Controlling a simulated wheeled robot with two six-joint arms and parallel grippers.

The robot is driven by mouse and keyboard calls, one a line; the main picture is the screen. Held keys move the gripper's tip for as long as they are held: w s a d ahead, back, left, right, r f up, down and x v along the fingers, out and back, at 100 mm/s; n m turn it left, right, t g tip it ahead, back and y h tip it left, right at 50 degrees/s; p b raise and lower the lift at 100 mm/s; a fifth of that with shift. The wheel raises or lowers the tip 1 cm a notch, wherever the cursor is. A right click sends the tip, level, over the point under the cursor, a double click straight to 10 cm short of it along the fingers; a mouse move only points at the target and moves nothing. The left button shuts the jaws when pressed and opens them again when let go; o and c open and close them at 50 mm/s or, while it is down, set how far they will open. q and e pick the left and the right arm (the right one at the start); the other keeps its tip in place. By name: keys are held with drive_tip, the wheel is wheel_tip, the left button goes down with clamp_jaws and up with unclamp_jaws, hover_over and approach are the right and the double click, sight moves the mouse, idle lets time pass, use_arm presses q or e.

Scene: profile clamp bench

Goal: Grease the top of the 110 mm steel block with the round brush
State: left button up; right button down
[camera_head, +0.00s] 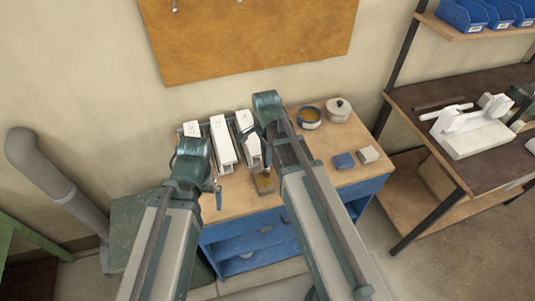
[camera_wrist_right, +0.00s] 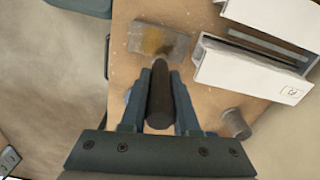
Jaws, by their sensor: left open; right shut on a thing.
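A grey steel block (camera_head: 264,185) lies near the front edge of the small bench; it also shows in the right wrist view (camera_wrist_right: 172,45). A yellow-brown patch shows on its top. My right gripper (camera_wrist_right: 160,98) is shut on the dark handle of the round brush (camera_wrist_right: 160,90). The brush's far end points at the block's top; I cannot tell whether it touches. My left gripper (camera_head: 213,187) is open and empty, left of the block near the bench's front edge.
White numbered clamp profiles (camera_head: 223,145) stand behind the block. An open blue tin with yellow contents (camera_head: 309,117) and a lidded grey pot (camera_head: 338,109) stand at the back right.

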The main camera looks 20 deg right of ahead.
drive_tip(key=s, duration=0.2)
drive_tip(key=shift+s+d+f, duration=0.1)
drive_tip(key=shift+s+d, duration=0.2)
idle(1.8)
drive_tip(key=shift+a, duration=0.1)
drive_tip(key=shift+a, duration=2)
drive_tip(key=d, duration=0.2)
drive_tip(key=s+d, duration=0.1)
drive_tip(key=d, duration=0.1)
drive_tip(key=shift+s+d, duration=0.15)
